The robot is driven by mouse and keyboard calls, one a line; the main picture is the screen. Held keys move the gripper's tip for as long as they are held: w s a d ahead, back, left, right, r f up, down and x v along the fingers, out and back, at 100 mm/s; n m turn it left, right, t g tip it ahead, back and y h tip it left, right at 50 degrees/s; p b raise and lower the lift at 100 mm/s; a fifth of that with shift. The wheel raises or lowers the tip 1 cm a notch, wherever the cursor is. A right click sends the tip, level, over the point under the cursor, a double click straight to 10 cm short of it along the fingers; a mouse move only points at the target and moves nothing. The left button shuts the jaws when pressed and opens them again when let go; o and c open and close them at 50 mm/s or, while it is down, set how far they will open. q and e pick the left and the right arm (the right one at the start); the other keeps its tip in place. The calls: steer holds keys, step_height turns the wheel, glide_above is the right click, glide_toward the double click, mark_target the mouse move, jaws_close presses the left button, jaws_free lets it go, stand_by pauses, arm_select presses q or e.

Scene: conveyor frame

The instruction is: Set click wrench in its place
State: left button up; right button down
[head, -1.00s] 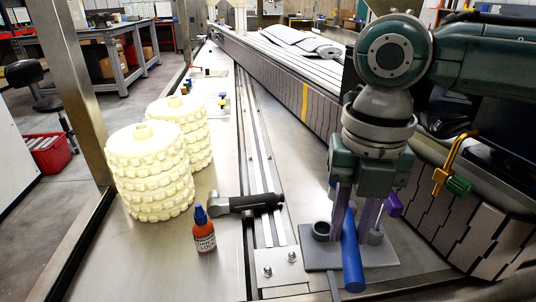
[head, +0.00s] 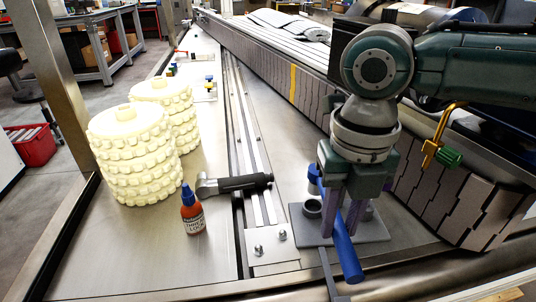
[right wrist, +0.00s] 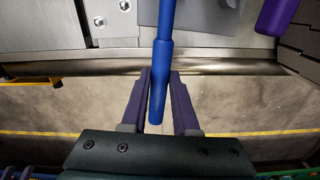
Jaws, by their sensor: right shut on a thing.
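The blue-handled tool (head: 345,248), which looks like the click wrench, is held in my right gripper (head: 343,215). It slants from upper left to lower right in the head view, with its handle end low toward the front. In the right wrist view its blue handle (right wrist: 161,70) runs between the two purple fingers of my right gripper (right wrist: 160,76). A grey base plate (head: 312,234) with a short round socket (head: 312,207) stands right under the gripper. The fingers hide part of the plate. My left gripper is out of view.
A grey and black tool (head: 235,185) lies across the bench rail, left of the plate. Beside it stand an orange bottle (head: 192,215) with a blue cap and cream toothed stacks (head: 132,155). The conveyor side (head: 420,190) is close on the right, with a brass and green clamp (head: 440,148).

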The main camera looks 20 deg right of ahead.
steer(key=shift+f+b, duration=0.75)
steer(key=shift+f, duration=0.75)
steer(key=shift+r, duration=0.15)
steer(key=shift+r+p, duration=0.1)
steer(key=shift+p, duration=0.25)
steer(key=shift+p, duration=0.3)
